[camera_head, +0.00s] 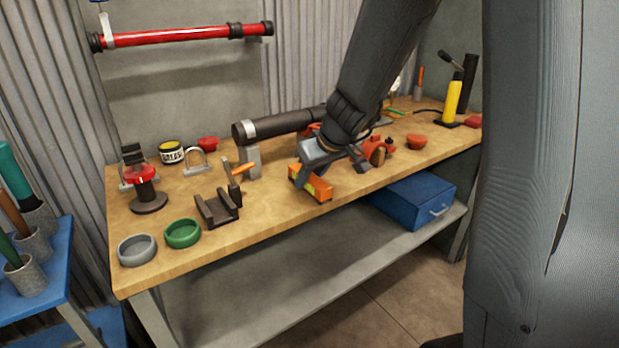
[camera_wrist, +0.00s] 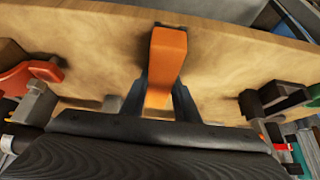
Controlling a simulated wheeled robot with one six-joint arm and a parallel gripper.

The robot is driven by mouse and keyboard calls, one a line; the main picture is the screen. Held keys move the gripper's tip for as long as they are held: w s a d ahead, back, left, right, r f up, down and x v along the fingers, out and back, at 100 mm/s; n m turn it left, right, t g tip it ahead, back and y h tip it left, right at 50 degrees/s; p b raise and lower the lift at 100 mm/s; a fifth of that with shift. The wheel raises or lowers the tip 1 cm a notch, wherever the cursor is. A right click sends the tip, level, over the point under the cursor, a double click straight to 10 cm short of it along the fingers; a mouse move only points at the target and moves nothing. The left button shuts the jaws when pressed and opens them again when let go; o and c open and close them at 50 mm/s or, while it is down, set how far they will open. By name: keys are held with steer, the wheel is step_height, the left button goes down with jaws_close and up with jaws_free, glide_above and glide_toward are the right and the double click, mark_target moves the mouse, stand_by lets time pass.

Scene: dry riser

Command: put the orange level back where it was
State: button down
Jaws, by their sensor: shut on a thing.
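The orange level (camera_head: 318,187) is in my gripper (camera_head: 308,176), near the front edge of the workbench, right of the middle. A yellow-green patch shows on its side in the head view. In the wrist view the level (camera_wrist: 167,52) sits between the two dark fingers of my gripper (camera_wrist: 163,92), which close on it from both sides. Its far end points towards the bench's front edge. It is low over the wooden top; I cannot tell whether it touches. The fingers hide part of it.
The workbench (camera_head: 270,213) has a dark channel-shaped holder (camera_head: 219,210) left of the level, with green (camera_head: 182,234) and grey (camera_head: 137,250) rings beyond. A dark pipe (camera_head: 285,125) lies behind. Bare wood lies between holder and level.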

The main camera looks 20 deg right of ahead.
steer(key=shift+f, duration=0.15)
steer(key=c, duration=1.4)
jaws_free()
steer(key=shift+o, duration=0.2)
steer(key=shift+r, duration=0.3)
steer(key=p+v, duration=0.1)
steer(key=v, duration=1)
steer(key=shift+s+p, duration=0.1)
steer(key=shift+p, duration=0.2)
steer(key=shift+s+r, duration=0.1)
steer(key=shift+s, duration=0.1)
steer(key=s+a+f+m+g+h, duration=0.1)
steer(key=s+f+g, duration=0.2)
steer(key=s+f, duration=0.3)
steer(key=s+a+f+m+g+h, duration=0.1)
steer(key=s+f+m+g, duration=0.1)
steer(key=s+f, duration=0.5)
steer(key=s+g, duration=0.1)
steer(key=s, duration=0.5)
steer(key=shift+m, duration=0.3)
